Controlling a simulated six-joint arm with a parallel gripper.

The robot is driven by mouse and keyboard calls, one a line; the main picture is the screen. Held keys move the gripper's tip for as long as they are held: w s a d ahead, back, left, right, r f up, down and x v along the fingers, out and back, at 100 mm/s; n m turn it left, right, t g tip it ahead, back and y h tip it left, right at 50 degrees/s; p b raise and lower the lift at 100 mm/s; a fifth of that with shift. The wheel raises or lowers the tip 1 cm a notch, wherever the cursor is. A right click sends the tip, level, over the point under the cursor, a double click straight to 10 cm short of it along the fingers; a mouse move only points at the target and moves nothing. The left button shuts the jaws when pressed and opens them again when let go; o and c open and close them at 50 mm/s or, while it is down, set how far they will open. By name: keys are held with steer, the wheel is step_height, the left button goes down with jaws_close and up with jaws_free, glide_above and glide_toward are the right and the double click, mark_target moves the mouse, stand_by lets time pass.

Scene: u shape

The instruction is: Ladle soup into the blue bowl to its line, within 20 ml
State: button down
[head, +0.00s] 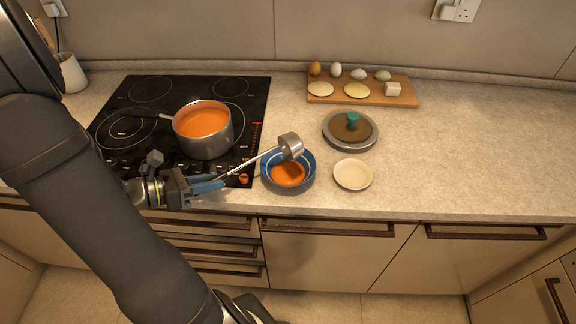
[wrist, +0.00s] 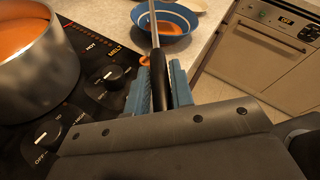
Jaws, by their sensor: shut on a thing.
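The blue bowl (head: 302,182) stands on the counter just right of the hob, with orange soup in its bottom and a pale line above the soup. My gripper (head: 217,186) is shut on the handle of the ladle (head: 249,163). The ladle's metal cup is over the back of the bowl and looks tipped; its inside is hidden. The pot (head: 207,143) of orange soup stands on the hob to the left. In the wrist view the blue fingers (wrist: 162,92) hold the dark handle, and the blue bowl (wrist: 187,17) shows at the top.
A cream dish (head: 353,175) stands right of the bowl. Behind it is a round metal pan with a teal-knobbed lid (head: 351,128). A wooden board (head: 402,97) with eggs and other items lies at the back. The right counter is clear.

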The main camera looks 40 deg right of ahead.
steer(key=shift+f+h, duration=0.3)
steer(key=shift+f, duration=0.15)
steer(key=shift+d+f+g+h, duration=0.15)
steer(key=shift+f+g+h, duration=0.15)
steer(key=shift+f+h, duration=0.35)
stand_by(1.4)
